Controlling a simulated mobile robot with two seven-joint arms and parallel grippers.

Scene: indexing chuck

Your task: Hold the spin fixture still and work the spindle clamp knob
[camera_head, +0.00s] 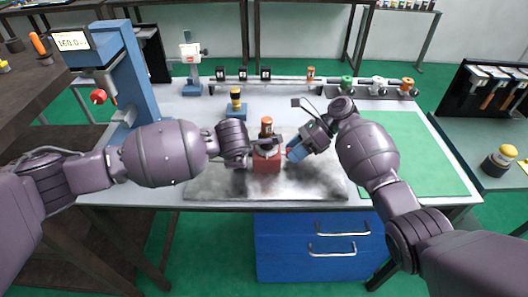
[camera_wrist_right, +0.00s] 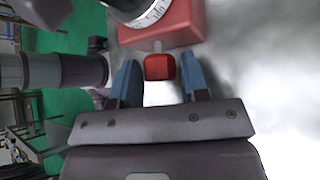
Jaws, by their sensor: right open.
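The spin fixture (camera_head: 267,157) stands on a grey plate at mid-table, with a red base and an orange-topped upper part. In the right wrist view its red base (camera_wrist_right: 180,25) and a graduated silver dial (camera_wrist_right: 152,14) show at the top. The red clamp knob (camera_wrist_right: 160,67) sticks out from the base on a short stem. My right gripper (camera_wrist_right: 161,66) is open, its blue fingers on either side of the knob with gaps to both. In the head view the right gripper (camera_head: 294,152) is at the fixture's right. My left gripper (camera_head: 247,158) is close at its left, its fingers mostly hidden.
A blue column with a display (camera_head: 130,75) stands at the left. A yellow-topped piece (camera_head: 235,102) and a small gauge stand (camera_head: 191,70) are behind the fixture. A rail with several coloured knobs (camera_head: 300,82) runs along the back. A green mat (camera_head: 420,150) lies clear at the right.

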